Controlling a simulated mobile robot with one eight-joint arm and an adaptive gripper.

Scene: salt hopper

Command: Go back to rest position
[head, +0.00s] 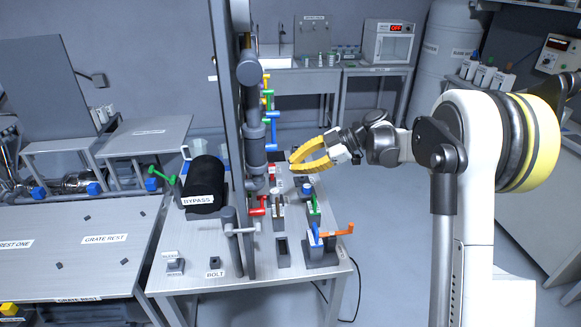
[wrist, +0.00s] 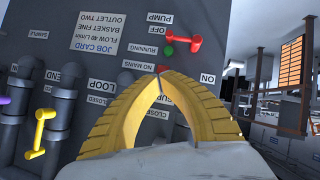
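My gripper (head: 293,165) hangs in the air above the right part of the grey valve bench (head: 335,262), beside the vertical pipe column. Its two yellow fingers curve together. In the wrist view the fingertips (wrist: 161,72) meet, with an empty gap between the fingers behind them. Nothing is held. The wrist view is upside down and shows a grey panel (wrist: 85,75) beyond the fingers. The panel carries a red switch handle (wrist: 183,42) between OFF and ON labels, and a green lamp (wrist: 168,50). The fingers hide part of the panel's labels.
A black cylinder marked BYPASS (head: 203,190) lies left of the pipe column (head: 255,145). Blue, orange and green handles stand on the bench near an orange lever (head: 337,229). A grate table (head: 75,235) is at left. Open floor (head: 395,230) lies right of the bench.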

